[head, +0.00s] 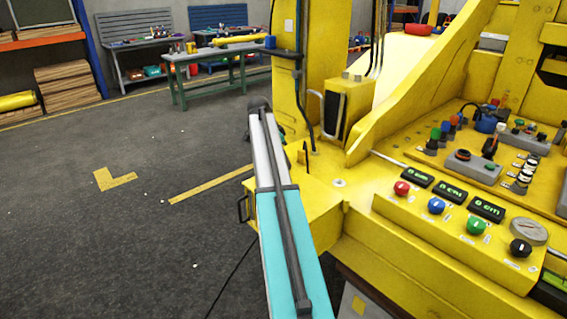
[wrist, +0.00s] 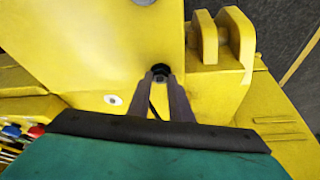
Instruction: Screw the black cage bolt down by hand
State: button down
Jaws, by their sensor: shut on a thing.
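The black cage bolt (wrist: 160,70) shows in the wrist view as a small dark round head on the yellow machine surface. My gripper (wrist: 161,78) has its two grey fingers closed on the bolt from either side. How far the bolt sits in its hole cannot be seen. In the head view my teal and grey arm reaches forward to the yellow machine, and the bolt and fingertips are hidden behind it.
Two yellow lugs (wrist: 222,38) stand close to the right of my fingers in the wrist view. A control panel (head: 455,215) with coloured knobs lies on the right. A green workbench (head: 215,60) stands at the back; the grey floor (head: 90,230) on the left is mostly clear.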

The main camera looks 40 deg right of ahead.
jog(key=m, duration=0.1)
jog(key=m+g, duration=0.1)
jog(key=m, duration=0.1)
jog(key=w+m+b, duration=0.1)
jog(key=shift+d+r+m+y, duration=0.3)
jog(key=shift+y, duration=0.1)
jog(key=shift+d+m+g+y+b, duration=0.1)
jog(key=shift+m+g+y+b, duration=0.4)
jog(key=shift+m, duration=1.2)
jog(key=c, duration=1.6)
grip_release()
jog(key=shift+s, duration=0.1)
jog(key=shift+f, duration=0.1)
